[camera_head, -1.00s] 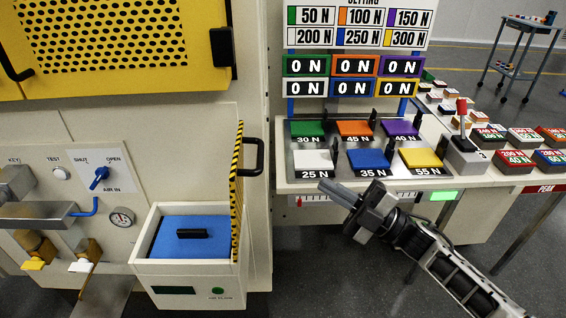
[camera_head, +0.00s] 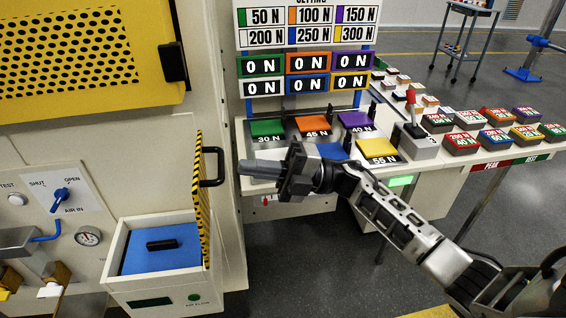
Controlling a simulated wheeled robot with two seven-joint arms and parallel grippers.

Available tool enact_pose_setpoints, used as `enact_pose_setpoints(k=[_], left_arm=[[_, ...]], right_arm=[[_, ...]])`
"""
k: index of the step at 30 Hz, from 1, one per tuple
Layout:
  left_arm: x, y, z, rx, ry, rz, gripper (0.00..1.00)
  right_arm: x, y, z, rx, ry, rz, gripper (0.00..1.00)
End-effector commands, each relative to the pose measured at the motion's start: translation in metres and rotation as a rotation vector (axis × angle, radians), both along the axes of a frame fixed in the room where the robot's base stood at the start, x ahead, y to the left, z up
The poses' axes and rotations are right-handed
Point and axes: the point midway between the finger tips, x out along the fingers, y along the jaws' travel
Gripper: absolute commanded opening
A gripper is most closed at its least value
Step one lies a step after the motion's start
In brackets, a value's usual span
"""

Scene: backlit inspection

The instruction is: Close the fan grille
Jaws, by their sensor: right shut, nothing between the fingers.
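What looks like the fan grille is the black-and-yellow striped panel (camera_head: 202,200), seen nearly edge-on. It stands upright at the right side of a white box, swung open. Its black handle (camera_head: 221,168) sticks out to the right. The white box (camera_head: 170,287) holds a blue pad (camera_head: 170,259) with a black grip on top, uncovered. My right gripper (camera_head: 241,168) is shut and empty. Its fingertips point left, a short gap in the picture to the right of the handle; the depth between them is hard to tell. My left gripper is out of view.
A counter of coloured weight blocks (camera_head: 375,150) lies behind my right arm, with a joystick box (camera_head: 413,140) on it. A yellow perforated panel (camera_head: 70,50) is at upper left. A gauge (camera_head: 88,236) and blue valve (camera_head: 61,196) are left of the box.

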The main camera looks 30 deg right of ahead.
Motion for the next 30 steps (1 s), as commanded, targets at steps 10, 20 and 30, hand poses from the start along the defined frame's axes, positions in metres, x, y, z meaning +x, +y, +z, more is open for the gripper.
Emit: enact_pose_setpoints(k=[10, 20, 30], left_arm=[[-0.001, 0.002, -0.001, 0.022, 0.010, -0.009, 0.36], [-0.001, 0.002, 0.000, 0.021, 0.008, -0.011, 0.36], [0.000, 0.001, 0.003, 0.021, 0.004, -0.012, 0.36]], right_arm=[[0.007, 0.021, 0.006, 0.000, 0.001, -0.001, 0.00], [0.007, 0.021, 0.006, 0.000, 0.000, -0.001, 0.00], [0.012, 0.042, 0.017, 0.002, -0.001, 0.003, 0.00]])
